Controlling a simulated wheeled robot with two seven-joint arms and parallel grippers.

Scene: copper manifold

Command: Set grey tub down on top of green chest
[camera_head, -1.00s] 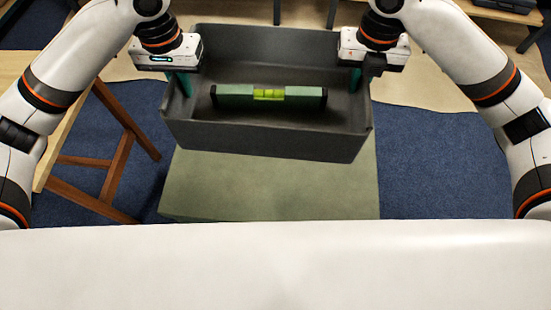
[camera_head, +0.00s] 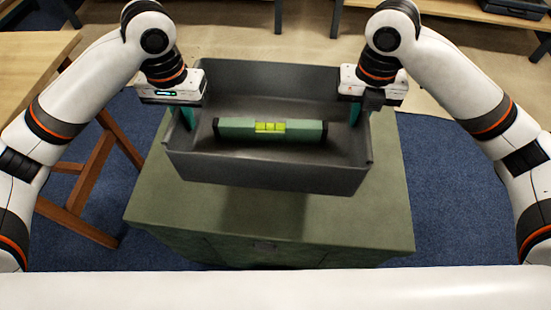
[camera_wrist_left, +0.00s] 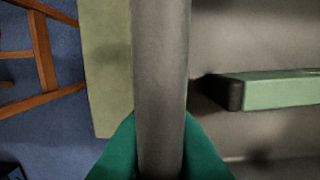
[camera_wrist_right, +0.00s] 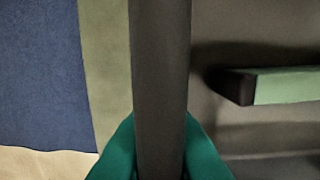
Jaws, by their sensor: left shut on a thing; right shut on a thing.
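The grey tub (camera_head: 270,175) is a wide open box in the head view, held level between my two grippers. A green spirit level (camera_head: 268,129) lies inside it on the tub's floor. The green chest (camera_head: 345,222) is below the tub, and its front part and right side show. A shadow lies on the chest top in front of the tub, which appears to be above the chest; the gap's size I cannot tell. My left gripper (camera_head: 187,115) is shut on the tub's left wall (camera_wrist_left: 161,70). My right gripper (camera_head: 355,112) is shut on its right wall (camera_wrist_right: 160,70).
A wooden table (camera_head: 35,65) with brown legs stands at the left, close to the chest. Blue carpet (camera_head: 440,190) lies clear to the right of the chest. A bench with a dark case (camera_head: 515,8) is at the back right.

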